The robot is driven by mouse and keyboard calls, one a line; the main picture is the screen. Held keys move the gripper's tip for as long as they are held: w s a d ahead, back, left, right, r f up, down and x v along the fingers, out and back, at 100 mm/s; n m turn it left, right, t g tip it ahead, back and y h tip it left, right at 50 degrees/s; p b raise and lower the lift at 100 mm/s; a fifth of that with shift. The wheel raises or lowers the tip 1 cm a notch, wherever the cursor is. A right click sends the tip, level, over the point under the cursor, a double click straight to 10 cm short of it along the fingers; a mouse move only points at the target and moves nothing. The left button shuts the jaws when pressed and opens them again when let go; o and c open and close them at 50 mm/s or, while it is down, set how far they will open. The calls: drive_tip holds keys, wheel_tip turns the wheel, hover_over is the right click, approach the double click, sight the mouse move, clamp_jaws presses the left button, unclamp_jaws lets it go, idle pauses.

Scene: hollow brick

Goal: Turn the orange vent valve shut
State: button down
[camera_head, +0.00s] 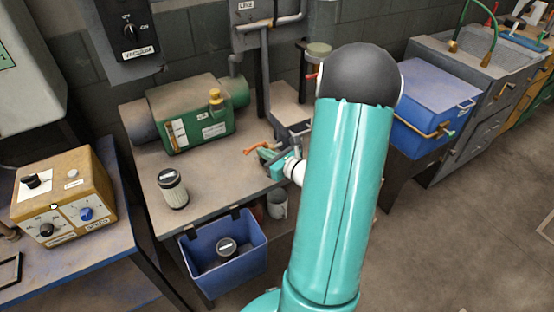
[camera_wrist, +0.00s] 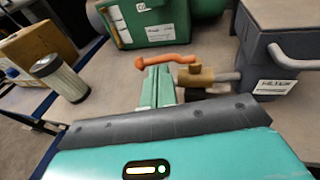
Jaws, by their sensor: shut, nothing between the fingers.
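The orange vent valve handle (camera_wrist: 164,61) is a bent lever lying roughly left to right in the wrist view, with a brass valve body (camera_wrist: 195,75) at its right on a grey pipe. It also shows in the head view (camera_head: 257,149), just above my gripper's tips. My gripper (camera_wrist: 158,70) is shut and empty, its two teal fingers together, their tips right at the near side of the handle's middle. I cannot tell whether they touch it. In the head view my gripper (camera_head: 267,152) is partly hidden behind my arm.
A green pump (camera_head: 200,115) stands behind on the bench. A ribbed filter canister (camera_head: 172,188) stands at the left. A blue bin (camera_head: 222,255) hangs at the bench front. A grey labelled box (camera_wrist: 275,60) and pipes stand right of the valve.

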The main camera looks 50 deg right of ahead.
sight(252, 148)
drive_tip(key=shift+w+a+f, duration=0.1)
drive_tip(key=shift+w+f, duration=0.05)
drive_tip(key=shift+w, duration=1)
drive_tip(key=shift+w+a, duration=0.4)
drive_tip(key=shift+w, duration=0.4)
